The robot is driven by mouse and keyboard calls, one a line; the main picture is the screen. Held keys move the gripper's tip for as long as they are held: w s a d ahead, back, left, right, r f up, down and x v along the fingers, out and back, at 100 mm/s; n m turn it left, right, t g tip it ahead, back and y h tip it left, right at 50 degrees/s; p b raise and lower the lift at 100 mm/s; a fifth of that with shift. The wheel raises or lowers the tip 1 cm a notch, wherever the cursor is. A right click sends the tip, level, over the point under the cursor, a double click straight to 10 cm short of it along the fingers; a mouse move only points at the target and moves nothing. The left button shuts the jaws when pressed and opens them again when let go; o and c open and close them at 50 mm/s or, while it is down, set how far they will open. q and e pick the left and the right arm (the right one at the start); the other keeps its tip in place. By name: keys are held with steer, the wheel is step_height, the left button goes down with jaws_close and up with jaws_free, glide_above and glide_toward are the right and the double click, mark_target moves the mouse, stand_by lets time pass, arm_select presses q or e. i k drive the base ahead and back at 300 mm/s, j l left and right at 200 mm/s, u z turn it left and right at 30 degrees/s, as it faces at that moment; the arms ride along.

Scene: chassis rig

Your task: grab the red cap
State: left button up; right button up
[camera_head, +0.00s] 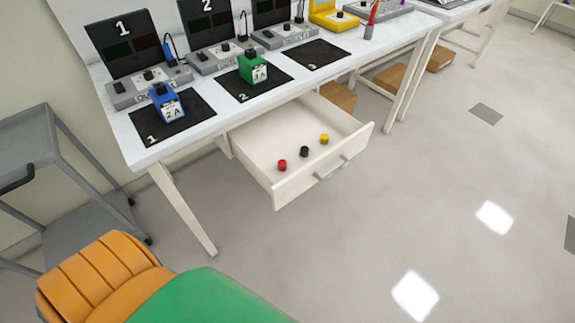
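The red cap (282,165) is a small cylinder in the open white drawer (262,143), near the drawer's left front side. A black cap (304,151) and a yellow cap (324,139) stand in a row to its right, apart from it. Nothing covers the red cap. Neither of my grippers shows in this view, so their states cannot be seen.
The drawer is pulled out under a white table (200,131). On the table are a blue device (168,104) and a green device (252,68) on black mats. A grey cart (62,165) stands left.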

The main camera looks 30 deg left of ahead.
mark_target(282, 164)
steer(key=i+l+u, duration=0.1)
steer(key=u, duration=0.3)
steer(key=i+l+u, duration=0.2)
steer(key=i+u, duration=0.2)
steer(key=i+l+u, duration=0.1)
steer(key=l+u, duration=0.15)
steer(key=u, duration=0.15)
